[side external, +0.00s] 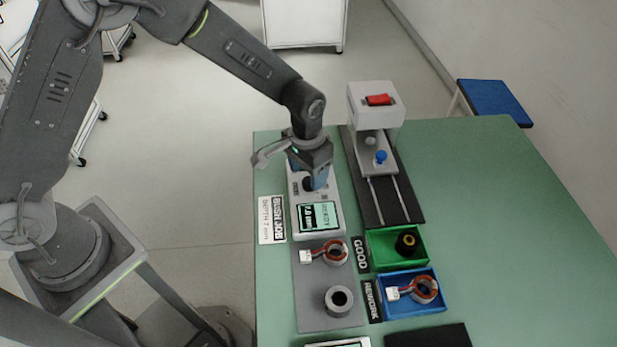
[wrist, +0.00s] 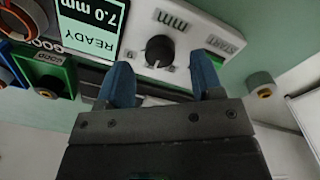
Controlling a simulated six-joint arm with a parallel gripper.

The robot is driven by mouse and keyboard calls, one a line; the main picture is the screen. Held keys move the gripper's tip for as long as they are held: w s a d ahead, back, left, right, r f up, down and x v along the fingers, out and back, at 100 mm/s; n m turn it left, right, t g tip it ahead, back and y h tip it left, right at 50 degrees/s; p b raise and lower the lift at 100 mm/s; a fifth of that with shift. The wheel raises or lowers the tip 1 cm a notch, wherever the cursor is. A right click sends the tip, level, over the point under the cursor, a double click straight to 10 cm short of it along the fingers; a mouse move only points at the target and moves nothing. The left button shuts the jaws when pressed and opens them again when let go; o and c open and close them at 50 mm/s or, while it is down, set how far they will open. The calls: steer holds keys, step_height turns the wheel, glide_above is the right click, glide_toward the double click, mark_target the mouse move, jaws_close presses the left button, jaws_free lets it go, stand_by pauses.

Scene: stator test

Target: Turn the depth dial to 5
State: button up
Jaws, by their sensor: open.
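The depth dial (wrist: 160,50) is a round black knob on a white panel marked "mm" in the wrist view. The panel's screen (wrist: 90,25) reads READY and 7.0 mm; it also shows in the side external view (side external: 318,216). My gripper (wrist: 163,82) is open, its two blue fingers apart, one on each side of the dial in the picture. I cannot tell whether they touch it. In the side external view my gripper (side external: 315,182) points down over the white tester box (side external: 334,224) and partly hides the dial.
A green GOOD tray (side external: 374,251) and a blue REWORK tray (side external: 437,303) sit nearer the camera. The table's right side is clear.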

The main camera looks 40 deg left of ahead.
mark_target(309, 184)
steer(key=shift+f, duration=1.35)
steer(key=c, duration=0.9)
